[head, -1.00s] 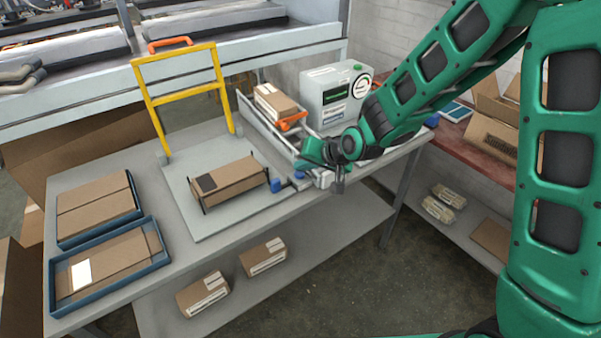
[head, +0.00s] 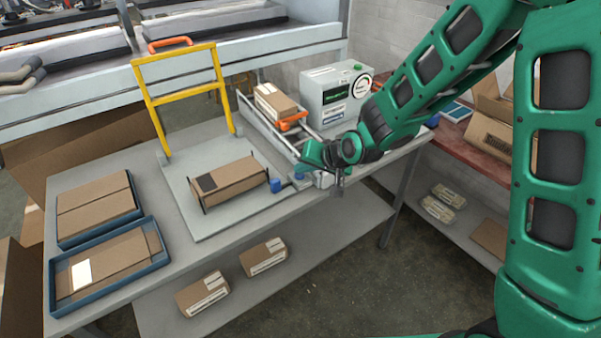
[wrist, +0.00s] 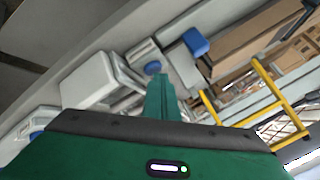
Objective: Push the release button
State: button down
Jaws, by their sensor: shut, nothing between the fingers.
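A small round blue button on a pale block shows in the wrist view (wrist: 152,67), just beyond the tip of my gripper (wrist: 160,82). Whether the tip touches it cannot be told. In the head view, my gripper (head: 338,190) is shut and empty, pointing down at the front edge of the table, right of the small blue parts. A squarer blue block (wrist: 195,42) stands to the right of the button in the wrist view; it also shows beside the carton in the head view (head: 275,185). No label shows which blue part is the release button.
A taped carton (head: 230,180) lies on the grey plate (head: 205,222) with a yellow frame (head: 150,100) behind it. A rail with a carton (head: 272,100) and a grey control box (head: 335,95) stand behind my gripper. Blue trays (head: 148,262) are at left.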

aim_at(303, 177)
jog(key=shift+r, duration=0.95)
notch_tip(303, 177, up, 5)
dwell(0.6)
dwell(0.7)
